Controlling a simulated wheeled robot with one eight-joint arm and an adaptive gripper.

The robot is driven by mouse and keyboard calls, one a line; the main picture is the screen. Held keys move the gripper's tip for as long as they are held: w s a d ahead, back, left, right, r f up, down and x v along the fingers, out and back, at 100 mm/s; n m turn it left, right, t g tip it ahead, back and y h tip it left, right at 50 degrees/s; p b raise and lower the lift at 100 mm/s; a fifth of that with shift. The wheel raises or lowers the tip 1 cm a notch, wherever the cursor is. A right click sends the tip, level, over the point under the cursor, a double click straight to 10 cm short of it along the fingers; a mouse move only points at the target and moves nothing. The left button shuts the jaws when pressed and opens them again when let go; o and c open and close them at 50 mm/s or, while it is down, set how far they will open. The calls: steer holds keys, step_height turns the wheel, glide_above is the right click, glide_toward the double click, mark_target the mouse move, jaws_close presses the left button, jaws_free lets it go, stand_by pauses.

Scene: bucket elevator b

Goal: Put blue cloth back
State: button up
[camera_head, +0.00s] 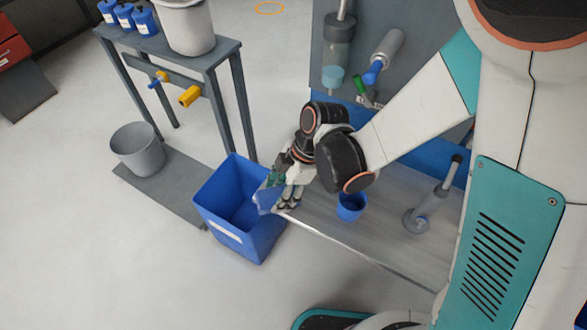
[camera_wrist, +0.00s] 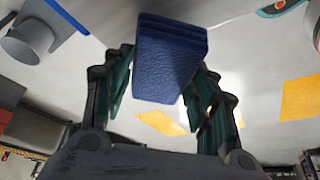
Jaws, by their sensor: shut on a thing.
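The blue cloth (camera_wrist: 168,62) is a folded, textured block between the fingers of my gripper (camera_wrist: 160,88) in the wrist view. In the head view, my gripper (camera_head: 283,196) is shut on the cloth (camera_head: 267,199), at the right rim of the blue bin (camera_head: 236,244). The cloth overlaps that rim in the picture; I cannot tell whether it touches it. The bin is open at the top and stands on the floor. Its bottom is partly hidden.
A grey metal platform (camera_head: 330,222) beside the bin carries a small blue cup (camera_head: 351,207) and a grey fitting (camera_head: 418,220). A grey stand (camera_head: 215,55) with a white bucket (camera_head: 186,27) is behind. A grey bucket (camera_head: 138,150) stands left. The front-left floor is clear.

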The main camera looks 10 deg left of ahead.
steer(key=w, duration=0.1)
steer(key=w+d, duration=0.1)
steer(key=w, duration=0.1)
steer(key=w+d, duration=0.1)
steer(key=w, duration=0.1)
steer(key=shift+w+d+b, duration=0.1)
steer(key=shift+b, duration=0.3)
steer(key=shift+f+b, duration=0.95)
steer(key=shift+f, duration=0.9)
steer(key=shift+r, duration=0.1)
steer(key=o, duration=0.9)
steer(key=shift+o, duration=0.2)
steer(key=p+v, duration=0.2)
steer(key=v, duration=0.4)
steer(key=shift+p, duration=0.35)
steer(key=w+d, duration=0.1)
steer(key=d, duration=0.2)
steer(key=w+d+p, duration=0.1)
steer(key=w+d, duration=0.1)
steer(key=d, duration=0.2)
steer(key=w+d, duration=0.1)
steer(key=d, duration=0.2)
steer(key=shift+w+d+f+p, duration=0.25)
steer(key=shift+d+f+p, duration=0.1)
steer(key=shift+d+f, duration=0.05)
